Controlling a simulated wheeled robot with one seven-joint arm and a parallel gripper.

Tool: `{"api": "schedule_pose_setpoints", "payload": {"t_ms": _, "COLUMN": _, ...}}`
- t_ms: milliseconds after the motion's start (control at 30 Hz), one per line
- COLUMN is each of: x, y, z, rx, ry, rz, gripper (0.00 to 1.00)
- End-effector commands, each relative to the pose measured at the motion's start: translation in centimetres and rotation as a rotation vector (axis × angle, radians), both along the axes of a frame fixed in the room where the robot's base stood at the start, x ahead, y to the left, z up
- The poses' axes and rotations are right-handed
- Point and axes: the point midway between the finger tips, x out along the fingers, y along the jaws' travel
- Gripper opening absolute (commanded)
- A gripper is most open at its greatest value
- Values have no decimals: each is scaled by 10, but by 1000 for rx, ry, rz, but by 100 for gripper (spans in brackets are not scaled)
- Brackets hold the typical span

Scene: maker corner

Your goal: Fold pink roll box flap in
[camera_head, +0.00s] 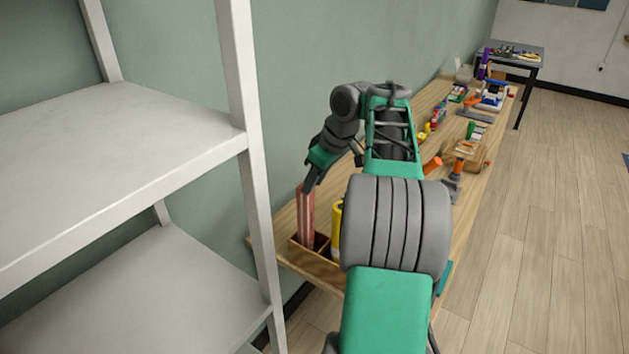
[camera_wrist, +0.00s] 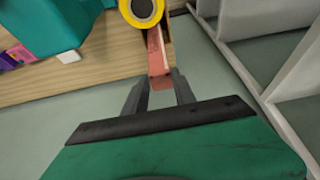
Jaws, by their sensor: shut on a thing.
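The pink roll box (camera_head: 306,218) is a tall, narrow pink box. It stands nearly upright in a small wooden bin (camera_head: 312,254) at the near end of the bench. My gripper (camera_head: 309,187) is at its top end, pointing down. In the wrist view the pink box (camera_wrist: 157,50) runs up to my gripper (camera_wrist: 160,82), whose fingers lie on either side of its near end. The gripper is shut on the box's top end. I cannot make out the flap apart from the box there.
A yellow roll (camera_head: 336,225) stands just right of the pink box, partly behind my arm; its ring end (camera_wrist: 142,10) shows in the wrist view. A white shelf (camera_head: 120,150) stands close on the left. Tools and several small items lie along the wooden bench (camera_head: 452,125).

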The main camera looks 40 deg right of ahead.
Motion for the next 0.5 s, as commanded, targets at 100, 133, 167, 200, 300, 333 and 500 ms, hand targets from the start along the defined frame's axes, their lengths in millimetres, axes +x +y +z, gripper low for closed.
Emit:
{"api": "schedule_pose_setpoints", "payload": {"t_ms": 100, "x": 0, "y": 0, "z": -1, "rx": 2, "ry": -2, "rz": -1, "gripper": 0}}
{"api": "schedule_pose_setpoints", "payload": {"t_ms": 133, "x": -1, "y": 0, "z": -2, "rx": 5, "ry": -9, "rz": -1, "gripper": 0}}
{"api": "schedule_pose_setpoints", "payload": {"t_ms": 167, "x": -2, "y": -1, "z": -3, "rx": 9, "ry": -19, "rz": -1, "gripper": 0}}
{"api": "schedule_pose_setpoints", "payload": {"t_ms": 200, "x": -2, "y": -1, "z": -4, "rx": 15, "ry": -38, "rz": -1, "gripper": 0}}
{"api": "schedule_pose_setpoints", "payload": {"t_ms": 300, "x": -3, "y": -1, "z": -5, "rx": 27, "ry": -73, "rz": -2, "gripper": 0}}
{"api": "schedule_pose_setpoints", "payload": {"t_ms": 333, "x": -3, "y": -1, "z": -5, "rx": 26, "ry": -74, "rz": -1, "gripper": 0}}
{"api": "schedule_pose_setpoints", "payload": {"t_ms": 500, "x": -2, "y": -1, "z": -5, "rx": 27, "ry": -73, "rz": 0, "gripper": 0}}
